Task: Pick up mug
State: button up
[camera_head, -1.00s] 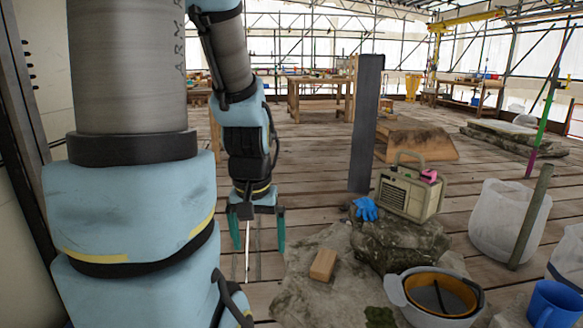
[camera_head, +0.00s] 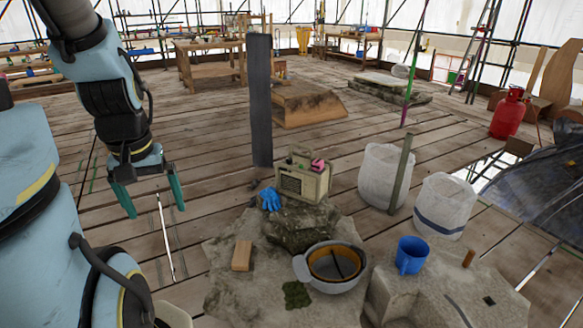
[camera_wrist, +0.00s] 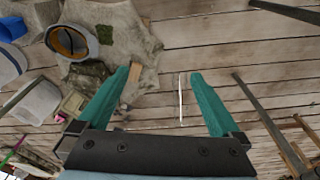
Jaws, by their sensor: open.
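The blue mug (camera_head: 411,255) stands upright on a pale stone block at the lower right of the head view, its handle toward the lower left. In the wrist view a blue shape at the top left edge, partly cut off, looks like the mug (camera_wrist: 12,28). My gripper (camera_head: 155,212) hangs at the left of the head view, well to the left of the mug. Its two green fingers are apart and empty, and both show in the wrist view (camera_wrist: 160,75).
A grey helmet (camera_head: 330,267), a wooden block (camera_head: 242,255) and a moss patch (camera_head: 297,294) lie on the stone slab. A radio (camera_head: 303,178) and blue glove (camera_head: 270,199) rest on a raised stone. White sacks (camera_head: 446,205) stand behind the mug. A dark post (camera_head: 259,100) rises at centre.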

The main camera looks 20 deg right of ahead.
aim_at(413, 251)
jog(key=k+j, duration=0.1)
jog(key=k, duration=0.25)
jog(key=k+j, duration=0.1)
jog(key=k, duration=0.3)
jog(key=k+z, duration=0.2)
jog(key=z, duration=1.55)
jog(key=i+u, duration=0.1)
jog(key=u, duration=0.75)
jog(key=i+l+u, duration=0.3)
jog(key=l+u, duration=0.3)
jog(key=l, duration=0.15)
jog(key=i+l+u, duration=0.15)
jog(key=l+u, duration=0.15)
jog(key=l, duration=0.15)
jog(key=i+l, duration=0.1)
jog(key=l, duration=0.45)
jog(key=i+l+u, duration=0.1)
jog(key=l, duration=0.4)
